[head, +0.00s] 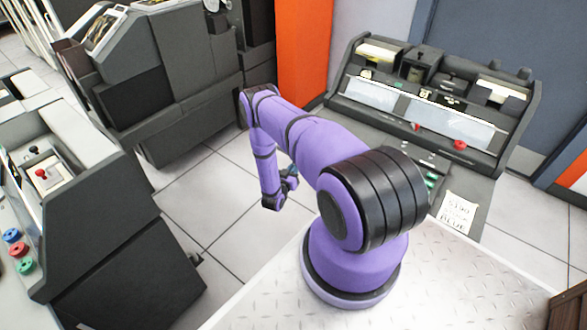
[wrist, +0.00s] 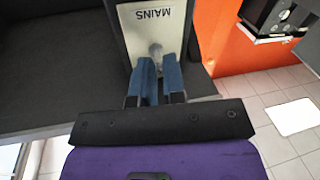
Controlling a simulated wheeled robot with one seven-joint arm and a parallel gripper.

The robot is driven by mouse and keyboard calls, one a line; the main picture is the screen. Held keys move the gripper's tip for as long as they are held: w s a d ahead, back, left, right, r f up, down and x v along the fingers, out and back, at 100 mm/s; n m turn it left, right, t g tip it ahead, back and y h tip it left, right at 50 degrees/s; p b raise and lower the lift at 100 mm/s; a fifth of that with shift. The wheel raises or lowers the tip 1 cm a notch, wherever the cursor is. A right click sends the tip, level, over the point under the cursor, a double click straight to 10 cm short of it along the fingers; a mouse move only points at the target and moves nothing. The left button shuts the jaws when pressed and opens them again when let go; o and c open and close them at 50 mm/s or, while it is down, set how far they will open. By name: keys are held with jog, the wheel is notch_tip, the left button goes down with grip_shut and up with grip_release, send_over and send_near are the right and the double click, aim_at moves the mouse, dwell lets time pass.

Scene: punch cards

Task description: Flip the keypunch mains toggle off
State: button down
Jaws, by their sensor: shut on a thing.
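In the wrist view, a pale plate (wrist: 132,25) marked MAINS, its lettering upside down, is set on a dark panel. A small grey toggle (wrist: 155,48) stands out from the plate below the lettering. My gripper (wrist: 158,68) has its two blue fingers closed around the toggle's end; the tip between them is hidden. In the head view, only a bit of my gripper (head: 290,172) shows beside my purple arm, and the toggle and MAINS plate cannot be made out.
A dark console (head: 440,88) with card slots and a red knob stands at the back right. A dark machine (head: 165,65) stands at the back left, and a grey cabinet (head: 110,245) with colored buttons at the front left. Tiled floor (head: 215,200) lies open between them.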

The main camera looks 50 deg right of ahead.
jog(key=shift+d+f+n+t+h, duration=0.1)
jog(key=shift+f+n+t+h, duration=0.25)
jog(key=shift+h, duration=0.5)
jog(key=shift+d+f+n+t+h, duration=0.15)
jog(key=shift+f+t+h, duration=0.25)
jog(key=shift+h, duration=0.45)
jog(key=shift+a, duration=0.1)
jog(key=c, duration=1.2)
grip_release()
jog(key=v, duration=1)
jog(key=shift+a+f, duration=0.3)
